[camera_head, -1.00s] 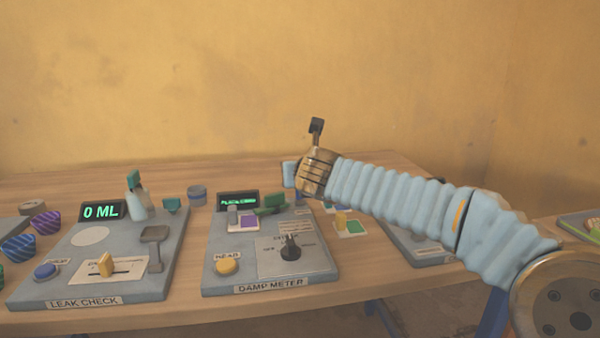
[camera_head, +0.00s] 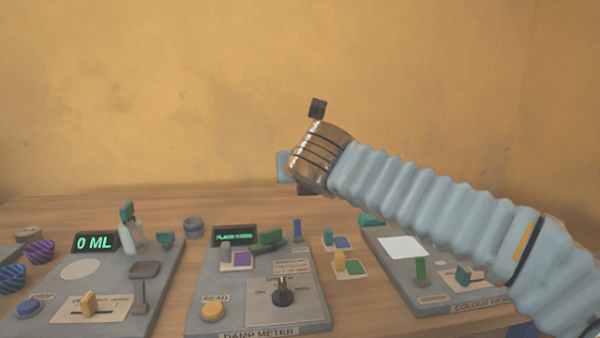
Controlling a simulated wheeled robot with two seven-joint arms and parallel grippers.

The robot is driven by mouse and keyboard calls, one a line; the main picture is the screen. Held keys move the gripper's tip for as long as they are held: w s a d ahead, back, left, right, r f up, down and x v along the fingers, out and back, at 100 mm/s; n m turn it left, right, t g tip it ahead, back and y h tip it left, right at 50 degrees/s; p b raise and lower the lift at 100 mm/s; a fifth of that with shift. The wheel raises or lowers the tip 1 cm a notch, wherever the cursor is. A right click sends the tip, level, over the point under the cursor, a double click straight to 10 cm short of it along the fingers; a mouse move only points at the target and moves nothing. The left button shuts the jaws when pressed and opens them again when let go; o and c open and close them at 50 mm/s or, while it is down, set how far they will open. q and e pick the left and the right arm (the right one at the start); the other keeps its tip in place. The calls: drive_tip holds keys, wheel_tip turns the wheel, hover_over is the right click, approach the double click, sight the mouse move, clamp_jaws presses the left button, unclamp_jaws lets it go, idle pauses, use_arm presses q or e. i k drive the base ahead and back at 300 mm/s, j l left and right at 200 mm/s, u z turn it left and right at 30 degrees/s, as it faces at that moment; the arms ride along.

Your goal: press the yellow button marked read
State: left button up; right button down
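The yellow button (camera_head: 213,311) sits at the front left of the grey damp meter panel (camera_head: 200,285), just below its "READ" label. My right arm comes in from the right, and its gripper (camera_head: 317,108) is raised high above and behind the damp meter, well apart from the button. Only one dark finger shows clearly past the gold wrist, so its opening cannot be told. Nothing visible is held in it. My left gripper is not in view.
The damp meter has a dark dial (camera_head: 283,291) right of the button and a green display (camera_head: 234,235). The leak check panel (camera_head: 150,262) stands to the left, the colour panel (camera_head: 385,266) to the right. Colored blocks on small cards (camera_head: 345,268) lie between panels.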

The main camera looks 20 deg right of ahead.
sight(212, 310)
drive_tip(key=k+j, duration=0.2)
drive_tip(key=k, duration=0.3)
drive_tip(key=k+j, duration=0.15)
drive_tip(key=k, duration=0.3)
